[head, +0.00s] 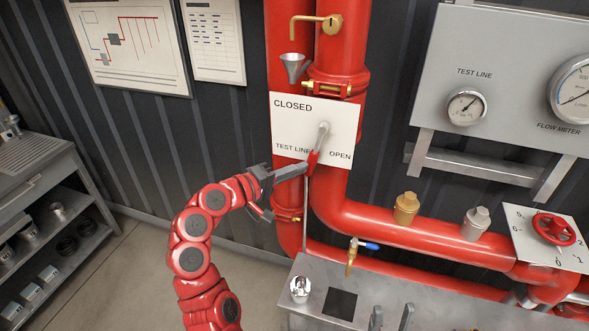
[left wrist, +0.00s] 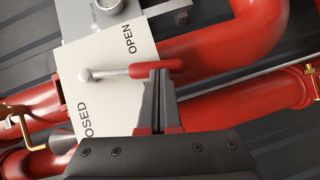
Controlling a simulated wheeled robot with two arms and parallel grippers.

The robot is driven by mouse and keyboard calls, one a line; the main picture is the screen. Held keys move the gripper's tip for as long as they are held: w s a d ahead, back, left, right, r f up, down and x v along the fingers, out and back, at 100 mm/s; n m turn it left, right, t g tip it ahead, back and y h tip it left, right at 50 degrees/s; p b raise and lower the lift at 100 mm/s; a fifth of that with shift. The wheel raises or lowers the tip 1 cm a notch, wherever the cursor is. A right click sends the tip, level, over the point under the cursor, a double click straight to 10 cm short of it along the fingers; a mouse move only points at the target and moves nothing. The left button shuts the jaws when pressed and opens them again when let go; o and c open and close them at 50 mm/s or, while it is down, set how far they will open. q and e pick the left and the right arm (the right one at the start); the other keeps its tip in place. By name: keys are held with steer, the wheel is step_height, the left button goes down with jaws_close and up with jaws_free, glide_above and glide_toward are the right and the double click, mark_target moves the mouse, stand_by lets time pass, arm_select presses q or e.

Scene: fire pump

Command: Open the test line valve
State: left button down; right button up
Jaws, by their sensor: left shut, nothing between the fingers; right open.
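The test line valve lever has a pale shaft (head: 323,135) and a red grip (head: 313,159), on a white plate (head: 288,126) marked CLOSED and OPEN. It points down and slightly left, near the OPEN side. In the left wrist view the red grip (left wrist: 170,66) lies across the fingertips. My left gripper (head: 303,168) is shut and empty, its tips at the red grip; it also shows in the left wrist view (left wrist: 160,75). They look touching, but I cannot be sure. My right gripper (head: 391,312) shows only two open fingers at the bottom edge.
Red pipes (head: 400,234) run behind and below the plate. A small blue-handled tap (head: 360,245) and a metal box (head: 322,270) stand below. A red handwheel (head: 553,229) and a gauge panel (head: 510,60) are right. A shelf unit (head: 60,185) is left, with clear floor beside it.

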arm_select(q)
steer(key=d, duration=0.1)
steer(key=n+h+b, duration=0.1)
steer(key=s+d+f+n, duration=0.1)
steer(key=shift+d+t, duration=0.3)
steer(key=shift+t, duration=0.1)
steer(key=shift+w, duration=0.1)
